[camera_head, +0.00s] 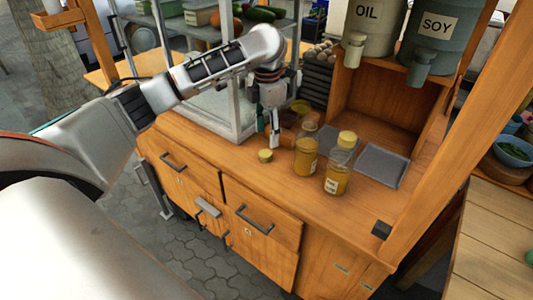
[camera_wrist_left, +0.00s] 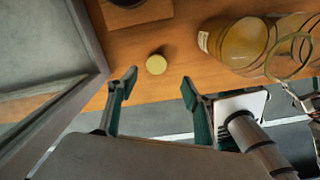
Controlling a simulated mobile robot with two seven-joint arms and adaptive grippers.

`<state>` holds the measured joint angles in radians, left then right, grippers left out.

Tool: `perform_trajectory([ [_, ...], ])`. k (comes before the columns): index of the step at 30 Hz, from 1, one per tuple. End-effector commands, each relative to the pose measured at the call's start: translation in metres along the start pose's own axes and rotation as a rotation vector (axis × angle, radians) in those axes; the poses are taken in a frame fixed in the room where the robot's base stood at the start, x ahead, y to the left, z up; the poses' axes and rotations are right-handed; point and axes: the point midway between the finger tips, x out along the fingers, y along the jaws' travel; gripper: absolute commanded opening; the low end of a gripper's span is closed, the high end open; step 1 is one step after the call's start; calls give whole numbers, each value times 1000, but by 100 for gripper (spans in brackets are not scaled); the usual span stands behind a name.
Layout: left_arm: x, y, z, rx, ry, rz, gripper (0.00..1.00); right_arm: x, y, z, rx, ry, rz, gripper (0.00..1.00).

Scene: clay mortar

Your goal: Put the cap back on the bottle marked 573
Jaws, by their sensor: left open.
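A small round yellow cap (camera_head: 265,155) lies on the wooden counter, left of the bottles. In the left wrist view the cap (camera_wrist_left: 156,64) lies beyond and between the fingertips. My left gripper (camera_head: 274,138) is open and empty just above and behind the cap; its fingers (camera_wrist_left: 158,78) are spread apart. A glass bottle with yellow contents (camera_head: 305,158) stands right of the cap, with no cap visible on its clear top. Another yellow-filled bottle (camera_head: 338,180) with a white label stands closer to the front; a yellow cap (camera_head: 347,138) shows at its top. The label numbers are too small to read.
A grey tray (camera_head: 382,165) lies right of the bottles. A glass-sided case (camera_head: 215,105) stands left of the gripper. OIL (camera_head: 367,22) and SOY (camera_head: 432,35) containers sit above the wooden cubby. The counter's front strip is clear.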

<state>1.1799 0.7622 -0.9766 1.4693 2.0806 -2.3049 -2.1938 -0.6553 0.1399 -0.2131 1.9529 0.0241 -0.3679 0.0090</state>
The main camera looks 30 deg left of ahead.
Motion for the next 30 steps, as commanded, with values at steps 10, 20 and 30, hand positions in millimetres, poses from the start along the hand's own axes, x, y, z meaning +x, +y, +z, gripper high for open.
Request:
perform_trajectory([
  [10, 27, 0, 0, 0, 2, -2, 50, 6, 0, 3, 1, 7, 1, 67],
  [20, 27, 0, 0, -1, -1, 0, 50, 6, 0, 0, 1, 12, 2, 67],
  [30, 71, 6, -4, 0, 5, -3, 50, 14, -1, 20, -8, -6, 3, 67],
])
